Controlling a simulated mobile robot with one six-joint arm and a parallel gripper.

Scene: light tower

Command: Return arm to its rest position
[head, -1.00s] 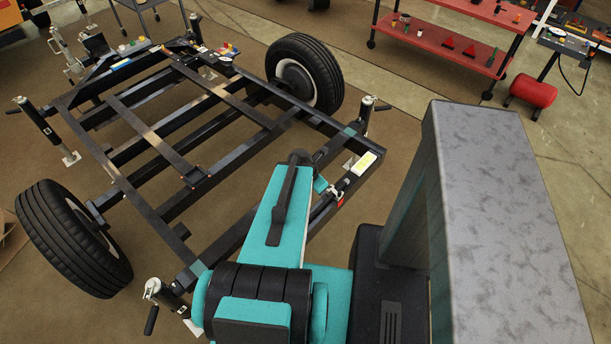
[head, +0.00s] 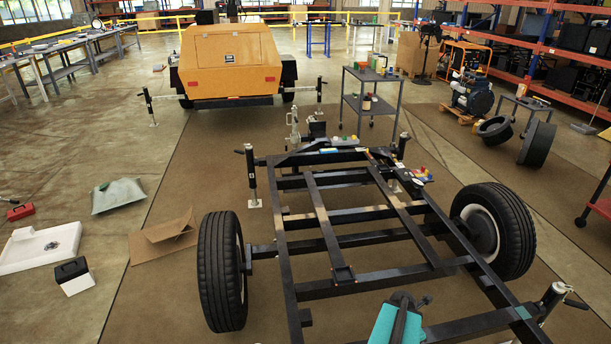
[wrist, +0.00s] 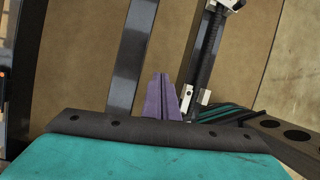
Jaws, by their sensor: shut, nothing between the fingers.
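My gripper (wrist: 163,97) shows in the wrist view as two purple fingers side by side, shut and empty. They stand out beyond the dark edge of my teal wrist housing. In the head view only a teal and black part of my arm shows at the bottom edge, over the near end of the trailer chassis (head: 338,215); the fingers cannot be made out there.
The chassis has a left wheel (head: 221,270), a right wheel (head: 505,232) and jack posts at its corners. An orange generator trailer (head: 229,62) and a grey cart (head: 371,103) stand behind it. A cardboard piece (head: 165,240) and a white tray (head: 40,246) lie left on open floor.

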